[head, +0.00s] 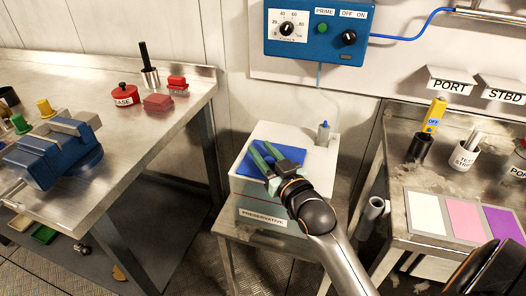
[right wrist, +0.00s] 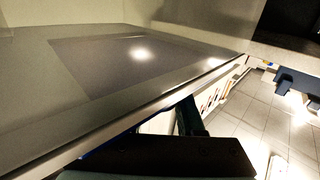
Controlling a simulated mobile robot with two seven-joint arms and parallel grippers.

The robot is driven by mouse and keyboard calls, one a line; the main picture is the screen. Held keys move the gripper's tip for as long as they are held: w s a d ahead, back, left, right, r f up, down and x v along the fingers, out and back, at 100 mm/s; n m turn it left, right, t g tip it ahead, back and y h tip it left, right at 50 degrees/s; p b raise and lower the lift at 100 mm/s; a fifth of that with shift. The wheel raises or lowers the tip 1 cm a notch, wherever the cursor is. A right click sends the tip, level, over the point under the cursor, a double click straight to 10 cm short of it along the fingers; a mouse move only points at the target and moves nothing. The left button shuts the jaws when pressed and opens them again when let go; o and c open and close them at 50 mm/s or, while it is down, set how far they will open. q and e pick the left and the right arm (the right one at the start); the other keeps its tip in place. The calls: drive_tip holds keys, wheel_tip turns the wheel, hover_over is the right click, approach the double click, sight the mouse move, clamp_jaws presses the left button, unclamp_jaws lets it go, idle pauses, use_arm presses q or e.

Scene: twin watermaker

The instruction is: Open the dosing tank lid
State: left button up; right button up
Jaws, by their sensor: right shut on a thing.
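The dosing tank (head: 250,187) is a pale box marked PRESERVATIVE, standing on a low metal stand in the middle of the head view. Its blue lid (head: 299,155) shows on the top, partly covered by my right gripper (head: 264,153). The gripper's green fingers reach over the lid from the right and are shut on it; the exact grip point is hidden. I cannot tell whether the lid is raised. In the right wrist view, a dark finger (right wrist: 185,155) shows at the bottom below a large grey surface. My left gripper is not in view.
A metal bench with a blue vise (head: 60,160) is at left. A bench with a colour chart (head: 463,217) is at right.

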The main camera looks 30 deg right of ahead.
clamp_jaws()
idle(0.8)
